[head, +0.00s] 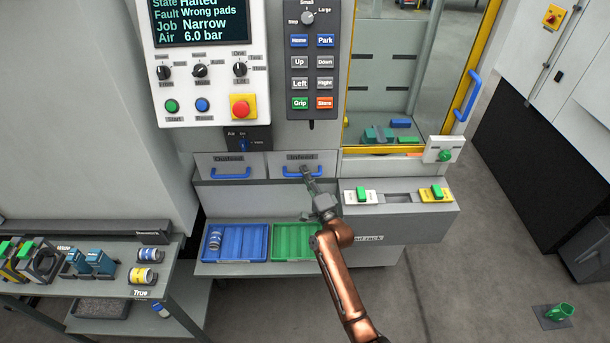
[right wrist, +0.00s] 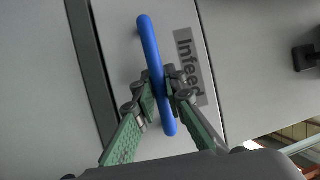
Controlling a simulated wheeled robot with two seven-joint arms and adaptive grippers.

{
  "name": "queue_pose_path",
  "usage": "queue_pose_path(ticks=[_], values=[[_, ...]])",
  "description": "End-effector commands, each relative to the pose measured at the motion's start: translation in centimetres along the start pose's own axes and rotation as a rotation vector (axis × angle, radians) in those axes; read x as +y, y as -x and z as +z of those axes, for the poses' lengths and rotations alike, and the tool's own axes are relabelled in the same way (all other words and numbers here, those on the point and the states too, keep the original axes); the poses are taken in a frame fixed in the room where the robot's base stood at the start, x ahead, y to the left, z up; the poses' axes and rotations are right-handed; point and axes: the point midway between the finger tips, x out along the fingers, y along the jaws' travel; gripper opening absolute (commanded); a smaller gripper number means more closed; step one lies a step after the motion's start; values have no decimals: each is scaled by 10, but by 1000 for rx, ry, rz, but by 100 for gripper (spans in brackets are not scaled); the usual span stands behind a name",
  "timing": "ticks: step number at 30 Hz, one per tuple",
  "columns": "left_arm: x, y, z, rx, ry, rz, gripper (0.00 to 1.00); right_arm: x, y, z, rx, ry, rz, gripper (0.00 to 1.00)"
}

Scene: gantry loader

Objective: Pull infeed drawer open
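The infeed drawer (head: 285,160) has a grey front labelled "Infeed" and a blue bar handle (head: 290,174). Its front looks level with the outfeed drawer beside it, so it appears shut. My right gripper (head: 306,172) is at the right part of this handle. In the right wrist view, the two fingers (right wrist: 160,88) lie close on either side of the blue handle (right wrist: 150,50) and appear to pinch it. The "Infeed" label (right wrist: 190,65) is beside them. My left gripper is not in view.
The outfeed drawer (head: 230,161) is to the left. Below are a blue tray (head: 268,243) and a green tray (head: 274,229) on a shelf. A ledge with pad holders (head: 400,213) projects at right. A tool bench (head: 180,266) stands at lower left.

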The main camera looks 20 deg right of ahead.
Motion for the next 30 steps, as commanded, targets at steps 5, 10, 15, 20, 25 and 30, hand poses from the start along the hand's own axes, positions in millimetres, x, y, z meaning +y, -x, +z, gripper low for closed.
queue_pose_path(ticks=[5,10,15,20,25,30], values=[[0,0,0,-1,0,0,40,1,0,0,0,0,1,0],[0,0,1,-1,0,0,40,1,0,0,-1,0,1,0],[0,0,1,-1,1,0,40,1,0,0,-1,0,2,0],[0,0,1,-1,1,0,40,1,1,1,-1,0,2,0],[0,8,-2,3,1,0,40,-2,10,4,0,-1,3,0],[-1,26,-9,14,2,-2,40,-10,34,14,0,-3,5,0]])
